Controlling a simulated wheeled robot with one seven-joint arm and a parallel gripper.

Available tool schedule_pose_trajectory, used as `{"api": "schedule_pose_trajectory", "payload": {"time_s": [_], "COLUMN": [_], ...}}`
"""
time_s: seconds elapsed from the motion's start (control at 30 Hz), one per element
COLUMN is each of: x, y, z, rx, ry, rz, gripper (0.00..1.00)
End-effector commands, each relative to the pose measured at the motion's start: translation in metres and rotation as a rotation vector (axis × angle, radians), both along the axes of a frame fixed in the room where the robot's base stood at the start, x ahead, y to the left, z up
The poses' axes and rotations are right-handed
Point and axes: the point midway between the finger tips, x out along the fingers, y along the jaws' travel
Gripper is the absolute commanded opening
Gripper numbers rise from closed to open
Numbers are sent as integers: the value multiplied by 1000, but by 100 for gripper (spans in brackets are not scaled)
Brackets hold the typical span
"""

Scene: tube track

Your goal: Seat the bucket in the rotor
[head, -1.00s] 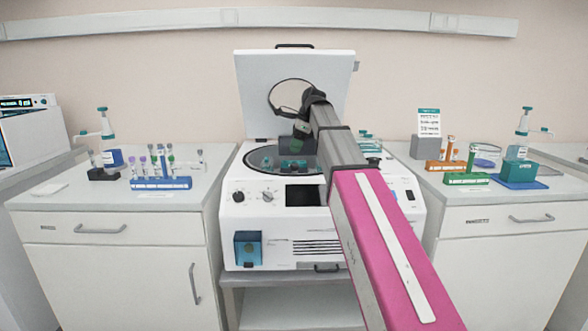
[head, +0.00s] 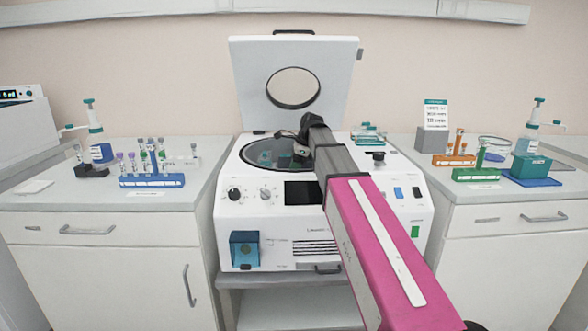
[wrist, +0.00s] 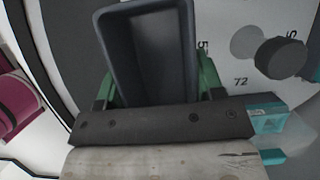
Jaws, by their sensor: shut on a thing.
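A dark grey, open-topped bucket (wrist: 152,55) fills the upper middle of the wrist view. It looks empty, and its opening faces the camera. My gripper (wrist: 153,92) is shut on it, with a green finger at each side. In the head view my gripper (head: 302,150) is low over the right part of the round bowl (head: 247,160) of the white centrifuge (head: 260,218). Teal parts (head: 268,158) show inside the bowl. My arm hides its right side, so the rotor's seat under the bucket is not visible.
The centrifuge lid (head: 250,85) stands open behind my arm. A black knob (head: 375,158) and a teal rack (head: 368,135) are on its top right. Tube racks stand on the side benches, a blue one (head: 152,181) left and a green one (head: 476,175) right.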

Motion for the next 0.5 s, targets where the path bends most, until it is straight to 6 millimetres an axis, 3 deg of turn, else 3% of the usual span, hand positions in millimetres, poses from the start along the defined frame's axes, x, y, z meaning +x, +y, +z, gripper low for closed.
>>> {"api": "schedule_pose_trajectory", "payload": {"time_s": [0.5], "x": [-1], "y": [0], "z": [-28], "rx": [0], "ry": [0], "rz": [0], "gripper": [35]}}
